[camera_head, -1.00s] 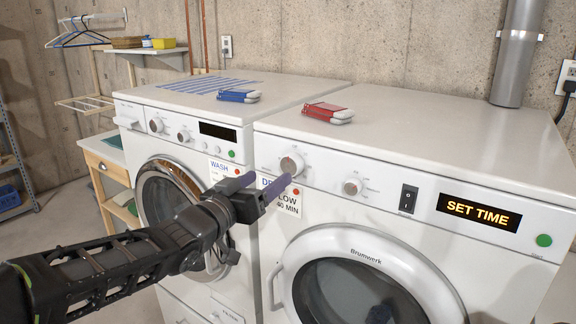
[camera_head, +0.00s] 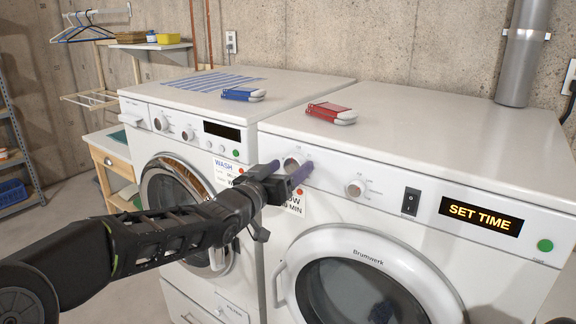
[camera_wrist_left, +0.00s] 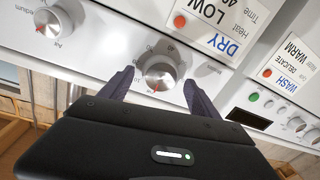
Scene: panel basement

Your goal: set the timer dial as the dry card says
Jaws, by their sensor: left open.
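The timer dial (camera_head: 293,161) is a silver knob at the left of the dryer's front panel, with numbers around it. It also shows in the left wrist view (camera_wrist_left: 159,76). My left gripper (camera_head: 289,171) is open, its two purple-grey fingers on either side of the dial and apart from it in the wrist view. The dry card (camera_head: 292,203) is below the dial, partly hidden by my gripper; in the wrist view it (camera_wrist_left: 217,25) reads DRY, LOW, upside down. The dryer's display (camera_head: 481,215) reads SET TIME. My right gripper is out of view.
A second knob (camera_head: 355,188), a power switch (camera_head: 411,201) and a green button (camera_head: 545,245) are on the dryer's panel. The washer (camera_head: 206,130) stands at left, with its own wash card (camera_head: 225,168). Red (camera_head: 331,113) and blue (camera_head: 243,94) brushes lie on top.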

